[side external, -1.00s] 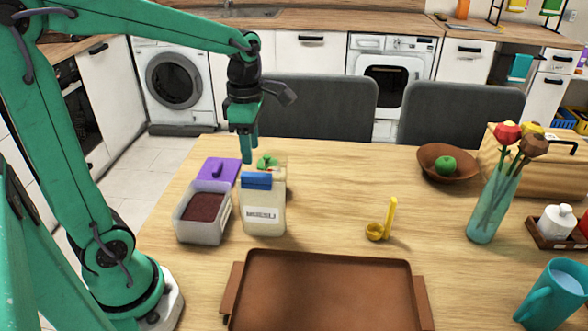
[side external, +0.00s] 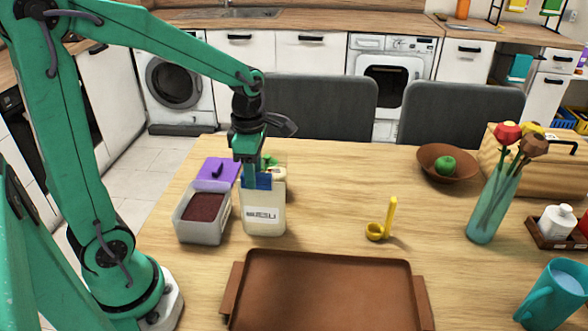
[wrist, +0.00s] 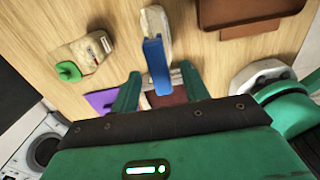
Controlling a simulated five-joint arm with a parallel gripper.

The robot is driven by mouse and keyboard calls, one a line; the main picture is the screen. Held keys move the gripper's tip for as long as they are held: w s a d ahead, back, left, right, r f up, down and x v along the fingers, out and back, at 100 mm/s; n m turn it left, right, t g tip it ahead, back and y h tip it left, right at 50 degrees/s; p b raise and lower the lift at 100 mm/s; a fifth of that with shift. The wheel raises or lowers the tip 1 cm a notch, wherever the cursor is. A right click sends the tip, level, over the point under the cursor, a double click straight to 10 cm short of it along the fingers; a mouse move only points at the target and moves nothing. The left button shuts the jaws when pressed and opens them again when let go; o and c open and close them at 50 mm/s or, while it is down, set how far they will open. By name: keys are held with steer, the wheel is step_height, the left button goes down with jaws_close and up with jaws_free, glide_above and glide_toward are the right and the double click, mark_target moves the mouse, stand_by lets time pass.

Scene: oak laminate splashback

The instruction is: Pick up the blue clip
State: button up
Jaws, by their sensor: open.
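The blue clip (side external: 264,181) sits across the top of a cream bag-like container (side external: 264,215) with a printed label. In the wrist view the clip (wrist: 157,65) shows as a long blue bar on the pale container (wrist: 154,22). My gripper (side external: 250,180) is open and points down at the container's top, partly covering the clip in the side view. In the wrist view my fingertips (wrist: 158,83) lie on either side of the clip's near end, with visible gaps. I cannot tell whether either finger touches it.
A clear tub (side external: 203,212) of brown contents stands close on the left, with a purple lid (side external: 217,171) behind it. A second pale package with a green top (wrist: 69,71) is close behind. A brown tray (side external: 325,290) lies in front. A yellow scoop (side external: 376,231) stands right.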

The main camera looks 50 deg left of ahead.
steer(key=shift+f, duration=0.75)
jaws_close()
